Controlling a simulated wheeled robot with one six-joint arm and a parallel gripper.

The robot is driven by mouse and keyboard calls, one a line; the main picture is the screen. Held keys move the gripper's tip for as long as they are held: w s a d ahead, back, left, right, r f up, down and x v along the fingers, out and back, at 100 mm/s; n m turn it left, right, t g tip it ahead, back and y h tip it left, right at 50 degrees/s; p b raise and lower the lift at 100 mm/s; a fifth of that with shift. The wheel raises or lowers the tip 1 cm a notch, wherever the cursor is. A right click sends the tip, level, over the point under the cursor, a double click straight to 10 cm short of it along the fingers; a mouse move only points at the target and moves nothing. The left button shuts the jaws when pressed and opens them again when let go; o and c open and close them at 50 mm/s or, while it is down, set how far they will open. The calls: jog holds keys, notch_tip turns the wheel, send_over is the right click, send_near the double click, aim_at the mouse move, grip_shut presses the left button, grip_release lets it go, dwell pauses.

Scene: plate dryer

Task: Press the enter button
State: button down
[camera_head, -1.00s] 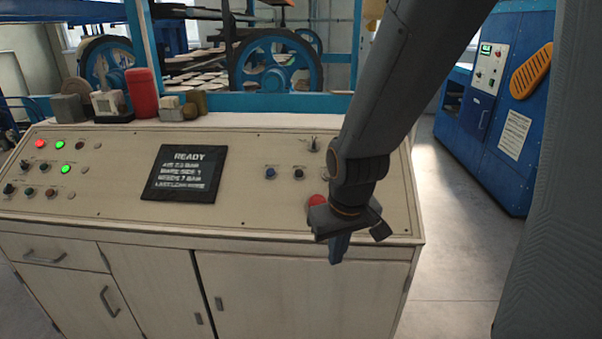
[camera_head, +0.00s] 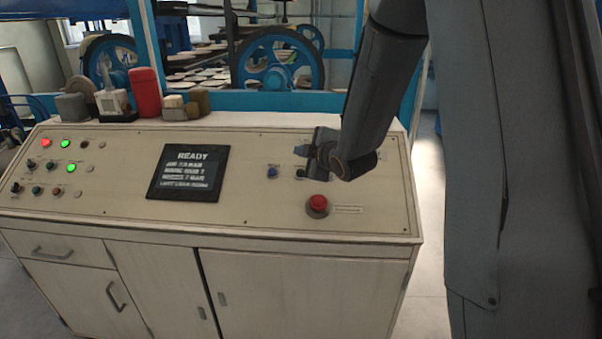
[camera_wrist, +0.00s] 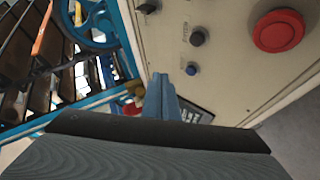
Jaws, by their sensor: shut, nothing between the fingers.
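The cream control panel (camera_head: 110,205) has a dark display (camera_head: 188,172) reading READY. To its right are a blue button (camera_head: 272,172) and a dark button (camera_head: 300,174); both show in the wrist view, blue (camera_wrist: 192,69) and dark (camera_wrist: 198,38). Their labels are too blurred to read, so I cannot tell which is enter. My gripper (camera_head: 302,151) is shut and empty, over the panel just behind the dark button, pointing left. In the wrist view its blue-grey fingers (camera_wrist: 161,98) lie left of the blue button, seemingly above the panel; contact cannot be told.
A large red mushroom button (camera_head: 318,203) sits in front of my gripper, also large in the wrist view (camera_wrist: 278,31). A red canister (camera_head: 145,92) and small blocks stand on the panel's back ledge. Blue machinery with a wheel (camera_head: 271,64) is behind.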

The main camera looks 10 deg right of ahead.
jog(key=shift+w+d+f+b, duration=0.25)
jog(key=shift+w+f+b, duration=0.55)
jog(key=shift+f, duration=0.5)
jog(key=shift+w+d+f+b, duration=0.2)
jog(key=shift+w+f+b, duration=0.4)
jog(key=shift+f+b, duration=0.5)
jog(key=shift+w+d+f+b, duration=0.25)
jog(key=shift+w+f+b, duration=0.5)
jog(key=shift+f, duration=0.7)
jog(key=shift+f, duration=0.1)
jog(key=shift+w+f+b, duration=0.2)
jog(key=shift+f+b, duration=0.05)
jog(key=shift+b, duration=0.15)
jog(key=shift+w+d+f+b, duration=0.1)
jog(key=shift+w+f+b, duration=0.1)
jog(key=shift+f+b, duration=0.2)
jog(key=shift+s+r+p, duration=0.45)
jog(key=shift+r+p, duration=0.05)
jog(key=shift+r, duration=0.3)
jog(key=shift+s+a+r+p, duration=0.15)
jog(key=shift+s+r+p, duration=0.3)
jog(key=shift+r, duration=0.25)
jog(key=shift+s+a+r+p, duration=0.25)
jog(key=shift+r+p, duration=0.2)
jog(key=shift+r, duration=0.25)
jog(key=shift+s+a+r+p, duration=0.1)
jog(key=shift+s+r+p, duration=0.35)
jog(key=shift+r, duration=0.25)
